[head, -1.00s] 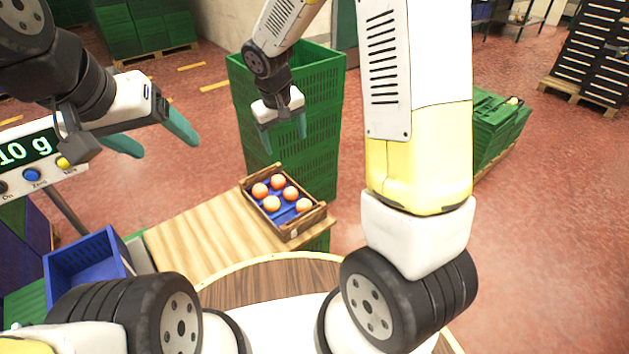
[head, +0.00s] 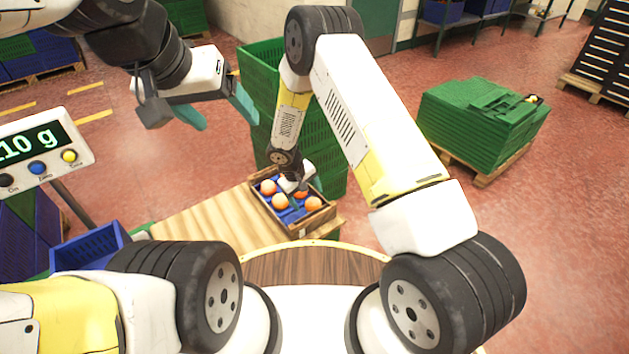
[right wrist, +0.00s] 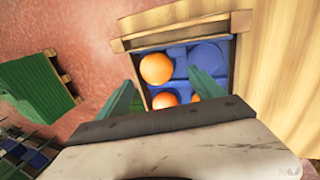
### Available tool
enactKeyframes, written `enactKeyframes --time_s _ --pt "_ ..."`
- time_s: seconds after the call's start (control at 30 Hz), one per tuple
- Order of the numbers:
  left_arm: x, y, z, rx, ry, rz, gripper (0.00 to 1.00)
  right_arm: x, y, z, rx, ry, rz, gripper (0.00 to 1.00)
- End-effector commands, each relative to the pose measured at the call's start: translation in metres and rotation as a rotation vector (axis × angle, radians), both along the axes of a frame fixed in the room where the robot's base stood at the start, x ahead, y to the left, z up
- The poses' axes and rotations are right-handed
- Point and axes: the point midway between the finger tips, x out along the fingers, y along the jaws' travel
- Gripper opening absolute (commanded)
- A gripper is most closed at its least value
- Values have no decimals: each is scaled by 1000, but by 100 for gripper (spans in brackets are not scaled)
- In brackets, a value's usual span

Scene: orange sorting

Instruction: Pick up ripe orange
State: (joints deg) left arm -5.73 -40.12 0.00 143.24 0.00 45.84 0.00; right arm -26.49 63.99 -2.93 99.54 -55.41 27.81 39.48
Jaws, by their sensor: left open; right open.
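A small wooden crate (head: 306,223) with a blue insert holds several oranges, among them one at its left (head: 268,187), one nearer the middle (head: 280,202) and one at its right (head: 313,203). My right gripper (head: 294,192) is low over the crate and partly hides its contents. In the right wrist view its open teal fingers (right wrist: 163,82) straddle part of the crate, with an orange (right wrist: 156,68) between and beyond them. Two more oranges (right wrist: 164,100) are partly hidden by the gripper body. Nothing is held. My left gripper (head: 218,110) is open and empty, high at the left.
The crate stands on a wooden table (head: 200,227). Tall green crates (head: 325,150) rise just behind it. A scale display (head: 40,155) and a blue bin (head: 92,248) are at the left. Green stacked crates (head: 480,125) stand on a pallet at the right.

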Motion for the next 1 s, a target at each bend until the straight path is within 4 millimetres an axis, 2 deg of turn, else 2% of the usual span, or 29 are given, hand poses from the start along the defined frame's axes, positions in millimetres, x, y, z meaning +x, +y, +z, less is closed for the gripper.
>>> enactKeyframes --time_s 0.17,0.3,0.57,0.9,0.93,1.0 --pt "0 0 0 0 0 0 75 3 -16 -25 -1 3 -2 78" --pt "0 0 0 0 0 0 75 6 -18 -39 0 1 0 78" --pt "0 0 0 0 0 0 75 7 -18 -41 1 1 0 78" --pt "0 0 0 0 0 0 75 7 -18 -41 1 1 0 13" --pt "0 0 0 0 0 0 75 7 -18 -41 1 1 0 8" --pt "0 0 0 0 0 0 75 7 -18 -41 0 0 0 8"
